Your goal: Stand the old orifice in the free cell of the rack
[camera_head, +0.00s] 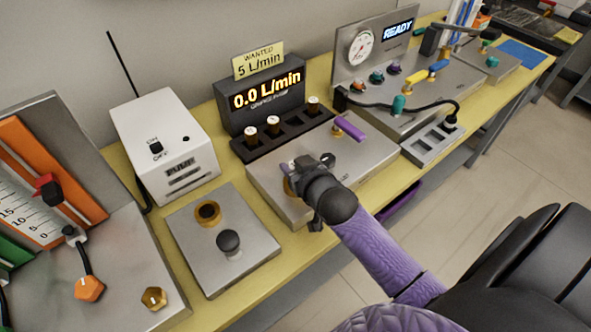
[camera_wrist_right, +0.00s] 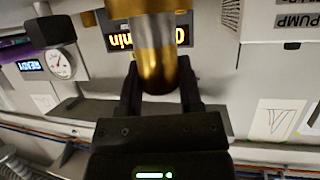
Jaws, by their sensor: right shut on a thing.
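My right gripper (camera_head: 308,168) is over the steel block in front of the rack. In the right wrist view it is shut on a brass-and-silver cylinder (camera_wrist_right: 155,45), which looks like the old orifice. The fingers sit on both sides of it. In the head view the gripper mostly hides it. The black rack (camera_head: 240,152) stands just behind, below the flow display. Several white-topped orifices stand in it, one of them at its right end (camera_head: 313,103). An empty cell (camera_head: 294,119) shows between them. My left gripper is out of view.
The steel block (camera_head: 262,183) carries a purple lever (camera_head: 348,127) right of the gripper. The display (camera_head: 262,97) reads 0.0 L/min, under a sign wanting 5 L/min. A white pump box (camera_head: 165,145) stands left.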

